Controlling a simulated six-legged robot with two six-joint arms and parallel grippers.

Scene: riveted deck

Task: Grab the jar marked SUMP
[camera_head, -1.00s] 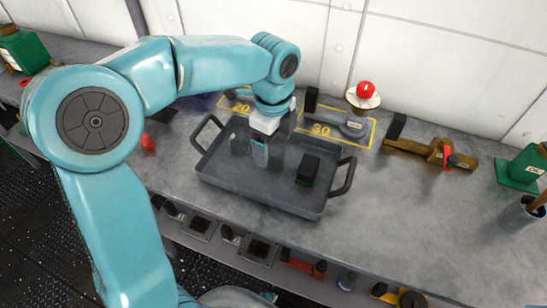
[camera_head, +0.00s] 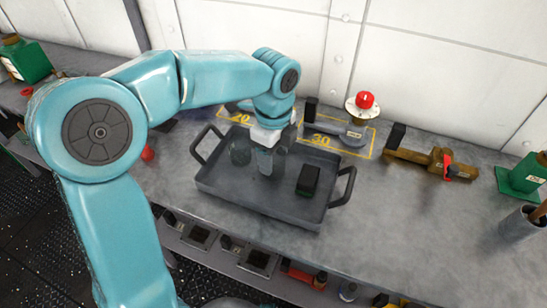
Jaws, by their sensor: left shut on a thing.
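My left gripper (camera_head: 268,152) reaches down into the grey tray (camera_head: 216,187) on the bench. It is shut on a glassy jar (camera_head: 264,166), which is partly hidden by the fingers. No label on it is readable, so I cannot tell whether it is marked SUMP. A second greenish, clear jar (camera_head: 240,153) stands just left of it in the tray, its marking also unreadable. My right gripper is not in view.
A black and green box (camera_head: 308,180) lies in the tray, right of the gripper. Behind stand a grey device with a red dome (camera_head: 363,101) and a brass valve-like piece (camera_head: 440,162).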

